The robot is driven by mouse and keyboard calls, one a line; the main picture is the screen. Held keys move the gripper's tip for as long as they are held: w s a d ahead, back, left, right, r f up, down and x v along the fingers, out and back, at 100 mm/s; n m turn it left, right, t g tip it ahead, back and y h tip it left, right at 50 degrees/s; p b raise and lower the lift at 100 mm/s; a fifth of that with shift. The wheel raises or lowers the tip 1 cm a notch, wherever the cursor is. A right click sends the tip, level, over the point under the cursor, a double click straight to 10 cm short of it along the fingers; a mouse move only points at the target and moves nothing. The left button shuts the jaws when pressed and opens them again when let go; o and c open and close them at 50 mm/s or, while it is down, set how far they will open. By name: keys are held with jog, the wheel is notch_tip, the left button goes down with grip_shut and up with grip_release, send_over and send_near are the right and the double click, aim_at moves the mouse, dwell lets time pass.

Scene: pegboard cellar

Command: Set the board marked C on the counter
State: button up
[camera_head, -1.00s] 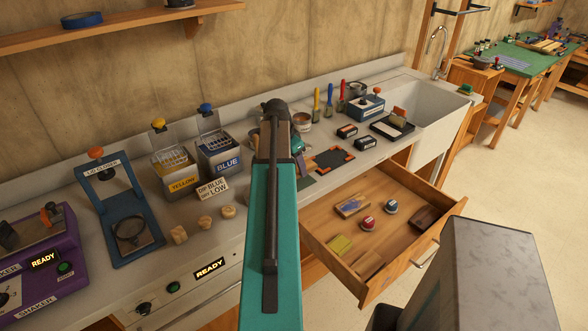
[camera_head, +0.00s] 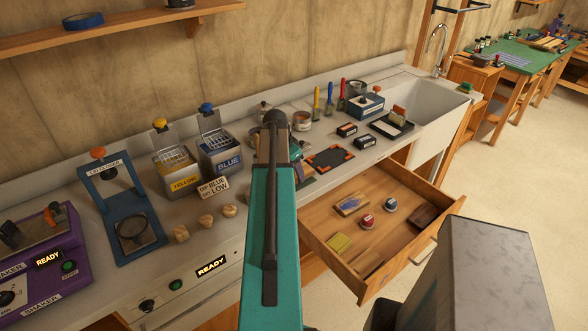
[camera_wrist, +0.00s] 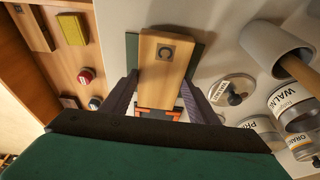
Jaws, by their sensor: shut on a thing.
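The board marked C (camera_wrist: 163,65) is a light wooden block with a dark C square near its far end, seen in the wrist view. My gripper (camera_wrist: 162,82) is shut on it, one dark finger on each side. A dark green flat thing (camera_wrist: 133,45) shows behind the board, over the pale counter (camera_wrist: 215,25). I cannot tell whether the board touches it or hangs above.
The open drawer (camera_head: 318,224) holds several small things, among them a red-topped jar (camera_head: 367,221). An orange-cornered dark frame (camera_head: 331,158) lies on the counter. Blue (camera_head: 220,155) and yellow (camera_head: 178,178) tanks stand left. Labelled jars (camera_wrist: 292,110) and a grey cylinder (camera_wrist: 270,47) are right of the board.

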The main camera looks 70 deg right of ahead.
jog(key=shift+f, duration=0.2)
jog(key=o, duration=1.1)
jog(key=shift+r, duration=0.2)
jog(key=b+v, duration=0.3)
jog(key=v, duration=0.9)
jog(key=shift+f, duration=0.1)
dwell(0.6)
